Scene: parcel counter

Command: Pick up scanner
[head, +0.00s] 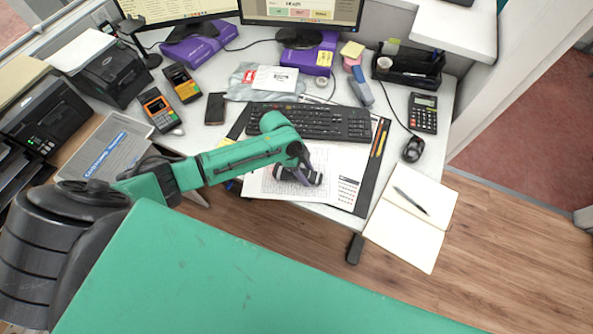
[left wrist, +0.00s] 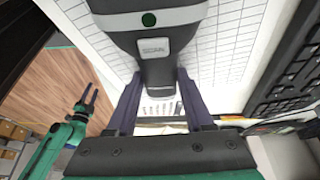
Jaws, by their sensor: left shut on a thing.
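The scanner is dark grey with a button marked SCAN and a green light. It fills the upper middle of the left wrist view (left wrist: 156,50) and shows small in the head view (head: 284,172) over the printed paper at the desk's front. My left gripper (head: 302,178) is shut on it, with purple-grey fingers on either side of its handle in the left wrist view (left wrist: 160,105). My arm hides part of it in the head view. I cannot tell whether it touches the paper. My right gripper (left wrist: 88,97) shows small in the left wrist view, its fingers apart and empty.
A black keyboard (head: 325,122) lies just behind the paper (head: 258,185). To the right are a calculator (head: 423,112), a mouse (head: 413,149) and an open notebook (head: 420,195) with a pen. Card terminals (head: 158,108) and printers (head: 38,115) stand at the left.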

